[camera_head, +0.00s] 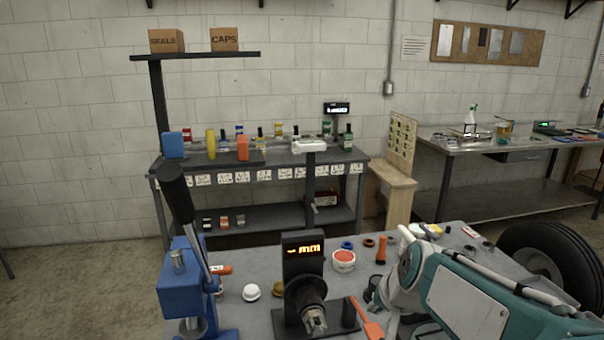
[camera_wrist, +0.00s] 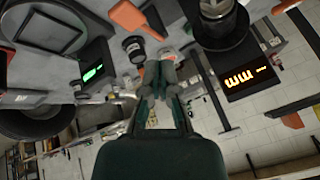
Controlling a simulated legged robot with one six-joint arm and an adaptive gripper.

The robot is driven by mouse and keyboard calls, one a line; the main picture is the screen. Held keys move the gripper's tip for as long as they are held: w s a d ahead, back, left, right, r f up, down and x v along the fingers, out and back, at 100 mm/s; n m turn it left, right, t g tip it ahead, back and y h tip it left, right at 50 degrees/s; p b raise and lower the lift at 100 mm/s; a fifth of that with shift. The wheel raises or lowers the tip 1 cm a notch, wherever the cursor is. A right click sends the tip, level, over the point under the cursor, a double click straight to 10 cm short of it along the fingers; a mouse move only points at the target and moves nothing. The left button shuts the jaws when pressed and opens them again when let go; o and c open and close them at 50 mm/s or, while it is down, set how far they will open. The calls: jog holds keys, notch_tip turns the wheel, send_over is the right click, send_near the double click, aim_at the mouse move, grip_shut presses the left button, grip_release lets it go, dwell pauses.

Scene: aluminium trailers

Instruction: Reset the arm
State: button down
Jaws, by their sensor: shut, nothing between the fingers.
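My teal and white arm (camera_head: 455,295) reaches in from the lower right of the head view, low over the front workbench. My gripper (camera_wrist: 160,72) shows in the wrist view with its fingertips together and nothing held between them. I cannot make out the fingertips in the head view. The wrist picture is upside down, with bench items at its top and the room below.
The workbench (camera_head: 245,316) holds a blue lever press (camera_head: 180,285), a black device with an orange display (camera_head: 303,255), a red-lidded tub (camera_head: 344,260) and an orange-handled tool (camera_head: 367,318). A tyre (camera_head: 550,255) stands right. Shelving (camera_head: 262,160) stands behind.

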jog(key=s+d+n+h, duration=0.1)
jog(key=s+n, duration=0.2)
jog(key=s, duration=1.5)
jog(key=shift+r+n+g+h, duration=0.15)
jog(key=shift+n+g+h, duration=0.15)
jog(key=shift+h, duration=0.1)
jog(key=w+r+n+g, duration=0.2)
jog(key=w+n, duration=0.8)
jog(key=w, duration=0.1)
jog(key=w+d+r+n+g, duration=0.1)
jog(key=w+r+n+g, duration=0.1)
jog(key=w+n, duration=0.8)
jog(key=shift+w+g, duration=0.75)
jog(key=shift+g, duration=0.05)
jog(key=shift+f, duration=0.1)
